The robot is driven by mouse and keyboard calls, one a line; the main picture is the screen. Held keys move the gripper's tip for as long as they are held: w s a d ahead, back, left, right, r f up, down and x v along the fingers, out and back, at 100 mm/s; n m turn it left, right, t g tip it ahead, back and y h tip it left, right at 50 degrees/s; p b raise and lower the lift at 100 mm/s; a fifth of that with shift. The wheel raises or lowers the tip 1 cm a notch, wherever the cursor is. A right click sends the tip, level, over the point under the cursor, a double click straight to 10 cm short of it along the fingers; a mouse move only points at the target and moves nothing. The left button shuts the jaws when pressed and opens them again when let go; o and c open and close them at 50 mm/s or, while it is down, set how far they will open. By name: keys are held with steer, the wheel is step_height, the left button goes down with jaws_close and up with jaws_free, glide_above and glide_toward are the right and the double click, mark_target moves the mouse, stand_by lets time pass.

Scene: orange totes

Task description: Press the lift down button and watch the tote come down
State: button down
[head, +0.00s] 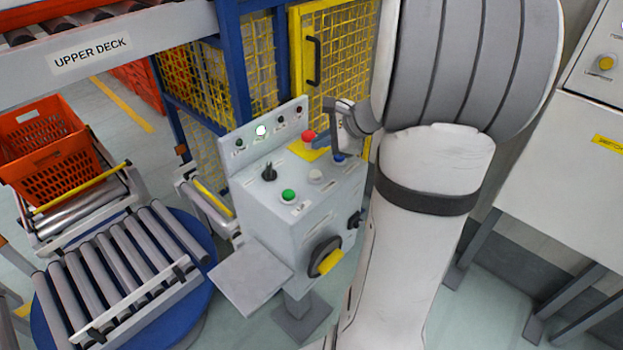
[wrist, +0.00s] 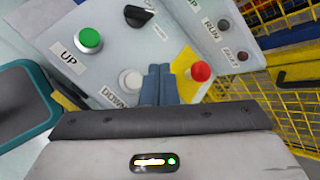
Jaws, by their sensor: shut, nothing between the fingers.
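The grey control box (head: 262,215) stands in the middle of the head view. Its white DOWN button (head: 316,176) shows beside its label in the wrist view (wrist: 130,80). The green UP button (head: 289,196) is to its left, also in the wrist view (wrist: 89,40). My gripper (head: 320,143) is above the panel, fingers shut and empty. In the wrist view the blue-grey fingertips (wrist: 158,70) appear just right of the DOWN button; contact cannot be told. An orange tote (head: 42,150) sits on a roller section at the left.
A red button (head: 309,136) on a yellow plate is close beside my fingers. Yellow mesh fencing (head: 262,75) stands behind. A roller turntable (head: 115,270) is front left, a white cabinet (head: 560,165) right.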

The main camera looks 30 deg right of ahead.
mark_target(320, 175)
step_height(320, 175, down, 7)
steer(key=b, duration=0.4)
steer(key=shift+r+b, duration=0.2)
steer(key=shift+b, duration=0.15)
steer(key=shift+f, duration=0.1)
stand_by(1.4)
steer(key=shift+w+f+b, duration=0.2)
steer(key=shift+f+b, duration=0.1)
steer(key=shift+b, duration=0.15)
